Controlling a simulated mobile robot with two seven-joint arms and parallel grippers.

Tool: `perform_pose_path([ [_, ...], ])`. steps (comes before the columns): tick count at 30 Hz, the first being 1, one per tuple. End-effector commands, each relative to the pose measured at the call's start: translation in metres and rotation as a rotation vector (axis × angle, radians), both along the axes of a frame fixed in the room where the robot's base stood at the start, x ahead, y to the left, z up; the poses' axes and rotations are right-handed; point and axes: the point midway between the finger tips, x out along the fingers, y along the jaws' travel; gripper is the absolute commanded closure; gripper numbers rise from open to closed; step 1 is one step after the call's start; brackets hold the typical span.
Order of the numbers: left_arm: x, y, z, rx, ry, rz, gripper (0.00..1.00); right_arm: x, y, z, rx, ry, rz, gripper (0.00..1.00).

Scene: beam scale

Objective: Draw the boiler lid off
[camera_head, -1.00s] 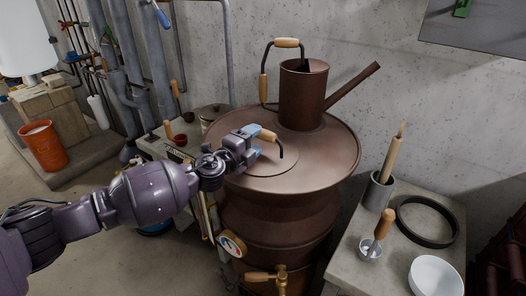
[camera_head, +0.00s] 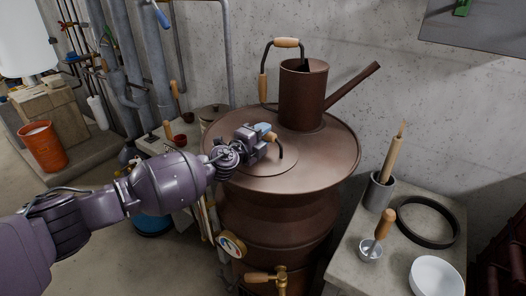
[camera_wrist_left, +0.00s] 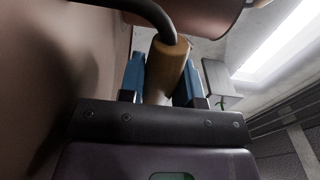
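The boiler lid (camera_head: 272,175) is a round, reddish-brown disc lying flat on top of the copper-brown boiler (camera_head: 325,170). Its handle (camera_head: 270,136) is a wooden grip on a bent dark rod. My left gripper (camera_head: 265,138) is at this handle, above the lid. In the left wrist view, the wooden handle (camera_wrist_left: 170,62) fills the space between the two blue fingers, which appear shut on it. The far finger and part of the grip are hidden in the head view. My right gripper is not in view.
A copper can (camera_head: 303,95) with a spout and raised handle stands at the lid's back. At right, a side table holds a dark ring (camera_head: 428,241), a white bowl (camera_head: 437,278) and a grey cup (camera_head: 378,193). A brass tap (camera_head: 279,278) sticks out at the boiler's front.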

Motion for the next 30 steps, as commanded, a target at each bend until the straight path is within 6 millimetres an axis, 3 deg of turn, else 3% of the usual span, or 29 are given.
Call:
perform_pose_path([
  [1, 0.0, 0.0, 0.0, 0.0, 0.0, 0.0, 0.89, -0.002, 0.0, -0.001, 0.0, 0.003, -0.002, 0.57],
  [3, 0.0, 0.0, 0.0, 0.0, 0.0, 0.0, 1.0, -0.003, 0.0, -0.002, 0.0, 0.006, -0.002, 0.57],
  [17, 0.001, 0.0, 0.009, -0.001, -0.004, 0.0, 1.0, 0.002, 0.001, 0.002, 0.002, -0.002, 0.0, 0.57],
  [23, 0.001, 0.0, 0.042, -0.001, -0.007, -0.001, 1.0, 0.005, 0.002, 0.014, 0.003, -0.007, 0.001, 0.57],
  [30, 0.0, 0.0, 0.101, 0.0, -0.007, -0.002, 1.0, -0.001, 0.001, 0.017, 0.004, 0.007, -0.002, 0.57],
])
